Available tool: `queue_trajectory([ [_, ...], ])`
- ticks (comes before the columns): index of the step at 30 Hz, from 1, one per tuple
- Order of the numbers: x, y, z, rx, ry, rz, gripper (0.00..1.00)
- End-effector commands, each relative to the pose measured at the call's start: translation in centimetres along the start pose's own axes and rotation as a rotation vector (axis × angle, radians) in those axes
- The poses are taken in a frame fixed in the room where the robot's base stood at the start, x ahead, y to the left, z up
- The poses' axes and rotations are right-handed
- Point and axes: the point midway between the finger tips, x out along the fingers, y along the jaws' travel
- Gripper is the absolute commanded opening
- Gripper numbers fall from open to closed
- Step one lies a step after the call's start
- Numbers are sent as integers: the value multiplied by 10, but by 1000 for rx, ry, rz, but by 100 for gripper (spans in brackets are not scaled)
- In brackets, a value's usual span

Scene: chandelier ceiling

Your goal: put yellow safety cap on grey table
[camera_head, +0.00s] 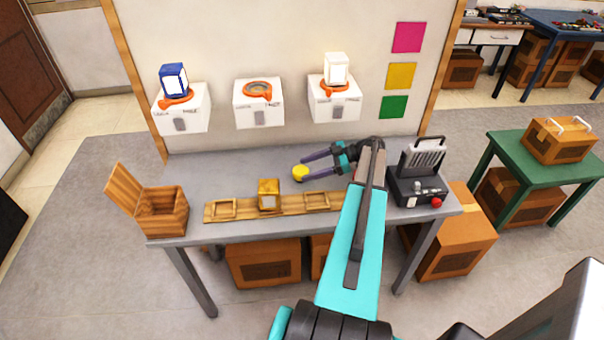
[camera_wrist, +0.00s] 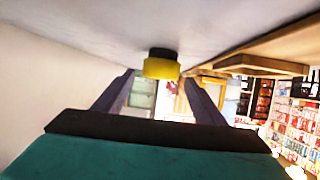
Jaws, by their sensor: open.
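The yellow safety cap (camera_head: 300,173) is on the grey table (camera_head: 220,172), behind the wooden strip. In the wrist view the yellow cap (camera_wrist: 161,68) appears at the upper middle, beyond and between the two fingers, with a dark part against the grey surface. My gripper (camera_head: 302,168) reaches in from the right, low over the table, with its fingertips around or just beside the cap. The fingers are apart in the wrist view (camera_wrist: 160,90). Whether they touch the cap is not clear.
A wooden strip (camera_head: 240,210) with square frames and a yellow-topped block (camera_head: 268,195) lies along the front. An open wooden box (camera_head: 160,210) stands at left, a black device (camera_head: 418,185) at right.

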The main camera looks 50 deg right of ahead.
Motion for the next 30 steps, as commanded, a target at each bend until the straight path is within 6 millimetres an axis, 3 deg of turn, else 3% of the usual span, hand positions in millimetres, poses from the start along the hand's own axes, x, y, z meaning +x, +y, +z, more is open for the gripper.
queue_trajectory([
  [9, -27, 0, 1, 0, 0, 0, 64],
  [30, -29, 0, 1, 1, 0, 1, 64],
])
